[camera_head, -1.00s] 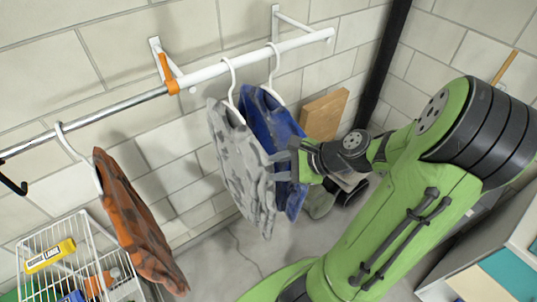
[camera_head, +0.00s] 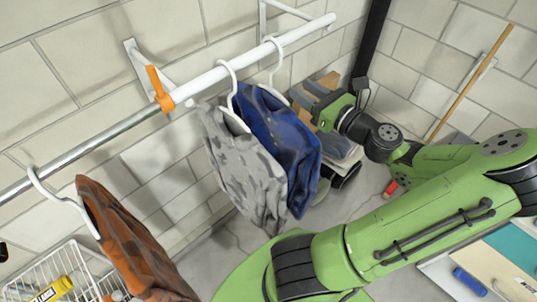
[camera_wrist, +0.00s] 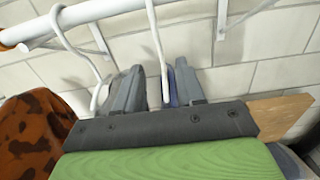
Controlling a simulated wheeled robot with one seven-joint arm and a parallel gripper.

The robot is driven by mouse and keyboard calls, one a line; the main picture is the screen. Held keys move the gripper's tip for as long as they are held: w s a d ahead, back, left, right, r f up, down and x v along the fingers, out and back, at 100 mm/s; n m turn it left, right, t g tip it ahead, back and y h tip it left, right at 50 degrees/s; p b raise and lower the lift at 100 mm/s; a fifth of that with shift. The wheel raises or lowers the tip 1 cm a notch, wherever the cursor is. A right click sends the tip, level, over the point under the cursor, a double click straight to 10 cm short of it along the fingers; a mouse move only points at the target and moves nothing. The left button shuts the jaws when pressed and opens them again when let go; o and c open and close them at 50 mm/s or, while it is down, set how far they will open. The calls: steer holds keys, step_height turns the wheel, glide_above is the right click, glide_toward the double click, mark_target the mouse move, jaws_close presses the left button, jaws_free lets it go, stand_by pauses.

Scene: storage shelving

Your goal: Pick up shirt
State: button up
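A grey patterned shirt (camera_head: 245,165) and a blue shirt (camera_head: 282,140) hang side by side on white hangers from the rail. A rust-brown patterned shirt (camera_head: 130,245) hangs apart at the left; it also shows in the wrist view (camera_wrist: 35,135). My gripper (camera_head: 300,94) is at the upper right edge of the blue shirt, near hanger height. In the wrist view its two grey fingers (camera_wrist: 160,68) are apart, with a white hanger hook (camera_wrist: 154,45) appearing between them. A sliver of blue shows there too. Whether the fingers touch cloth is unclear.
The rail (camera_head: 250,62) runs along the block wall on brackets, with an orange clamp (camera_head: 158,88). A wire basket (camera_head: 90,270) stands lower left. A wooden board (camera_head: 328,82) and other items stand behind my gripper. A wooden pole (camera_head: 470,85) leans at right.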

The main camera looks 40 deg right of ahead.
steer(key=w, duration=1.3)
steer(key=shift+w+a+f, duration=0.2)
steer(key=shift+a, duration=0.05)
steer(key=shift+s+r, duration=0.1)
steer(key=shift+s, duration=0.1)
steer(key=shift+c, duration=0.3)
jaws_close()
